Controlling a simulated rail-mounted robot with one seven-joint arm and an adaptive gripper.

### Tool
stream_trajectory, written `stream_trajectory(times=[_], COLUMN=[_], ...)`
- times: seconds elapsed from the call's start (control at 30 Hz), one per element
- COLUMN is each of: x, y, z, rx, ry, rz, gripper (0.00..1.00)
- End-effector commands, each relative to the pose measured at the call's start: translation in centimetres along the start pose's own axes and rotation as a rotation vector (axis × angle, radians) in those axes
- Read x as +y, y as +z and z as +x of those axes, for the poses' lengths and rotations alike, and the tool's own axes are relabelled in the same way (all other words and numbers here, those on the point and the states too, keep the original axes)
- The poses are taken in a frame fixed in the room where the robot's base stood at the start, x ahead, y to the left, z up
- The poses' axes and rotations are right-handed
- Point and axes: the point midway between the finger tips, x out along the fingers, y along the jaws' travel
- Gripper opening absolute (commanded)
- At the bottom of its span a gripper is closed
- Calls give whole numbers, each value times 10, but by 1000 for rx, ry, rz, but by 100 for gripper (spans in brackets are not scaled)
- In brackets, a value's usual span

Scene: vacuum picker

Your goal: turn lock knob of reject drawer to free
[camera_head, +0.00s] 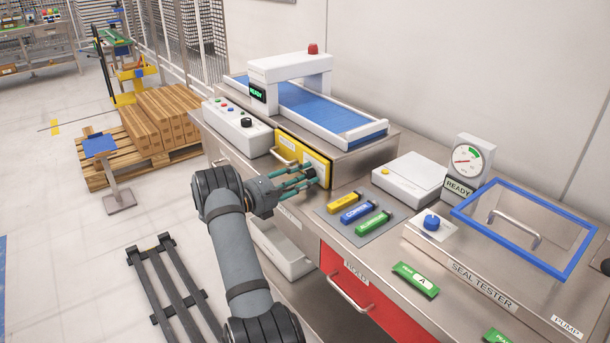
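The yellow drawer front (291,143), which I take to be the reject drawer, sits under the blue conveyor and has a pale bar handle (283,158) on its left part. Its label is too small to read. My gripper (312,177) reaches in from the left to the right part of this drawer front, its teal fingers pointing at a pale plate (321,166) there. The fingertips show a small gap. The lock knob cannot be made out; the fingers cover that spot. Whether they touch or hold it cannot be told.
A control box with buttons (236,125) stands left of the conveyor (318,108). Colored packs (358,212) lie on a grey mat right of my gripper. A red drawer (370,295) marked HOLD is below. A seal tester (520,230) stands at right.

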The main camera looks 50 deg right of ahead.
Motion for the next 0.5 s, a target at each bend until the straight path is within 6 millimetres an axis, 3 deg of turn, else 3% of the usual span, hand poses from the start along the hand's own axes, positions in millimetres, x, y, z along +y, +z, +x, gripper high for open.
stream_trajectory(times=[0.33,0.5], x=[0,0], y=[0,0], z=[4,4], rx=[0,0], ry=[0,0], rz=[0,0], gripper=[32,22])
